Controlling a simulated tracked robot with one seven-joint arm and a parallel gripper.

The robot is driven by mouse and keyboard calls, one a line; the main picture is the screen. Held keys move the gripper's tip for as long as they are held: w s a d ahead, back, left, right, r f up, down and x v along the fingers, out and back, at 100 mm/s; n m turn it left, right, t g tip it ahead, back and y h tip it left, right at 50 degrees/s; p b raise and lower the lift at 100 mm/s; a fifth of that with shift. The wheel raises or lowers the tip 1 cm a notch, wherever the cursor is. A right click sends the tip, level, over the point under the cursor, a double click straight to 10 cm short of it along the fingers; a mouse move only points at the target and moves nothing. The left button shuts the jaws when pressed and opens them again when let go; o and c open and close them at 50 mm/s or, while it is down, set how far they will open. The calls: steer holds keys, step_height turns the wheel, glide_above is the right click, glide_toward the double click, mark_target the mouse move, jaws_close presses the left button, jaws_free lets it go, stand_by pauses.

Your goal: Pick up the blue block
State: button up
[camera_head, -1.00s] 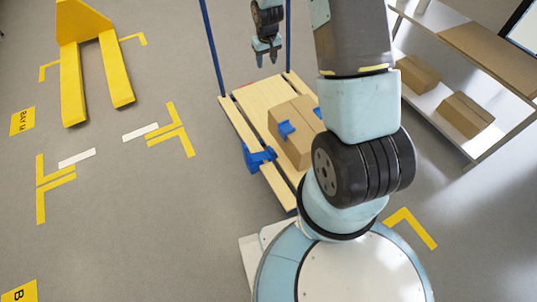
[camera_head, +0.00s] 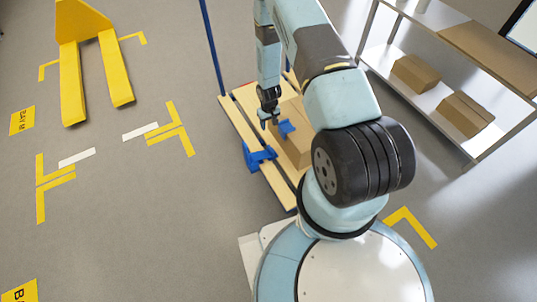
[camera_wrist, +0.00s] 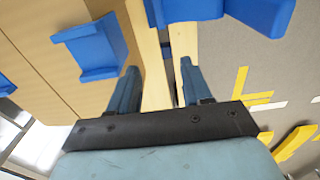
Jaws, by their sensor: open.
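Several blue blocks show, and I cannot tell which one the task means. One blue block (camera_head: 287,129) sits on the cardboard box (camera_head: 297,146); it appears as a channel-shaped piece in the wrist view (camera_wrist: 95,48). Another blue piece (camera_head: 258,157) is at the left edge of the wooden platform (camera_head: 243,118) and seems to fill the top of the wrist view (camera_wrist: 262,14). My gripper (camera_head: 268,120) points down beside the box's left side. Its two fingers (camera_wrist: 157,88) are apart with wooden slats seen between them, and nothing is held.
Blue posts (camera_head: 212,50) rise from the platform's far end. A shelf (camera_head: 440,98) with cardboard boxes stands at right. A yellow pallet-jack-like fork (camera_head: 72,85) stands at far left. The grey floor with yellow markings (camera_head: 178,130) is clear at left.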

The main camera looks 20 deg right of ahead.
glide_above(271, 149)
step_height(271, 149, down, 4)
steer(key=shift+f, duration=7.25)
jaws_close()
